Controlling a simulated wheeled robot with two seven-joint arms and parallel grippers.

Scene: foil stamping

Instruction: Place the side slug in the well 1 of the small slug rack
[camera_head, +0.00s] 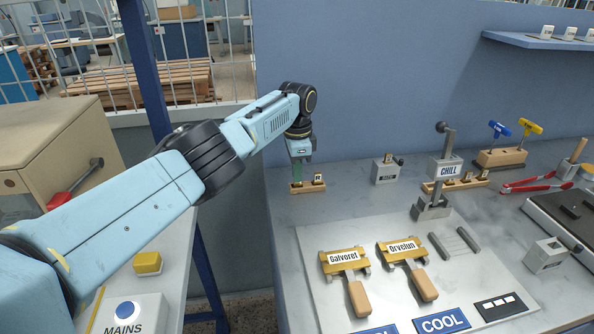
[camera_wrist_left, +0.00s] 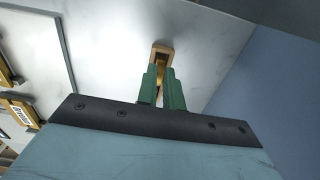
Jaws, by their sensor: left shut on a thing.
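My left gripper (camera_head: 297,178) points down over the left part of the small wooden slug rack (camera_head: 308,188). Its green fingers also show in the left wrist view (camera_wrist_left: 163,88), shut on a small brass slug (camera_wrist_left: 160,76), taken as the side slug. The slug's lettering is hidden by the fingers. In the head view the fingertips are close to the rack's top; I cannot tell whether the slug is seated in a well. A slug marked R (camera_head: 318,179) stands in the rack right of the fingers. The rack's end shows beyond the fingers in the wrist view (camera_wrist_left: 162,46).
A grey block (camera_head: 385,171) is between. Grey bench around the small rack is clear.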

